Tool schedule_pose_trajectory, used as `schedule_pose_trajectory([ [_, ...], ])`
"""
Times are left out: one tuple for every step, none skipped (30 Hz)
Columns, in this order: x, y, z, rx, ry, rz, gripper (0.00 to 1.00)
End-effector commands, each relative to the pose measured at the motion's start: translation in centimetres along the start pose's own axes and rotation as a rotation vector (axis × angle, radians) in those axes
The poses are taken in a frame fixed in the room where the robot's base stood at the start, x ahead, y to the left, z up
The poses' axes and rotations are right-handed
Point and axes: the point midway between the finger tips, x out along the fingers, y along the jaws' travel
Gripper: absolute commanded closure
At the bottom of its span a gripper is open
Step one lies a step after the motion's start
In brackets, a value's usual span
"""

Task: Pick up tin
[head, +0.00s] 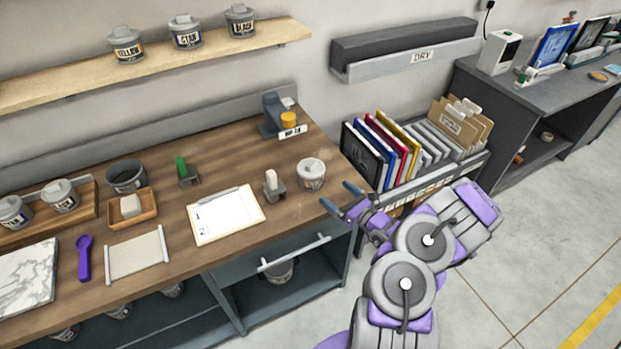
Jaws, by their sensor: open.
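A grey-lidded tin (312,176) with a pale label stands upright near the right end of the wooden counter (290,220). Its label is too small to read. My gripper (339,195) is open and empty, just right of this tin and apart from it, by the counter's right edge. Three more tins stand on the wall shelf: yellow (126,46), cyan (185,32) and black (240,21). Two others (61,197) stand on a wooden riser at far left. More tins are partly hidden under the counter.
A grey dispenser (275,118) stands behind. A rack of coloured frames (385,150) stands beyond my gripper. A drawer handle (294,253) juts from the counter front.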

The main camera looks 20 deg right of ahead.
Motion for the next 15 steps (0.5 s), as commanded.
schedule_pose_trajectory([
  [1.1, 0.0, -0.2, -0.002, 0.0, 0.006, 0.0],
  [1.7, 0.0, -0.2, -0.001, -0.001, 0.006, 0.0],
  [2.5, -0.1, -0.2, 0.0, -0.002, 0.007, 0.0],
  [3.1, -0.1, -0.2, 0.001, -0.002, 0.008, 0.0],
  [3.6, -0.2, -0.2, 0.002, -0.002, 0.006, 0.0],
  [4.4, -0.2, -0.2, 0.003, -0.003, 0.006, 0.0],
  [5.0, -0.1, -0.2, 0.003, -0.002, 0.008, 0.0],
  [5.6, -0.1, -0.3, 0.003, -0.001, 0.008, 0.0],
  [6.3, -0.2, -0.2, 0.002, -0.002, 0.006, 0.0],
  [6.8, -0.2, -0.2, 0.002, -0.002, 0.006, 0.0],
  [7.3, -0.2, -0.2, 0.002, -0.002, 0.006, 0.0],
  [7.8, -0.2, -0.2, 0.002, -0.001, 0.005, 0.0],
  [8.2, -0.2, -0.2, 0.001, -0.001, 0.006, 0.0],
  [8.5, -0.3, -0.2, 0.001, -0.001, 0.005, 0.0],
  [8.8, -0.2, -0.1, 0.001, -0.001, 0.004, 0.0],
])
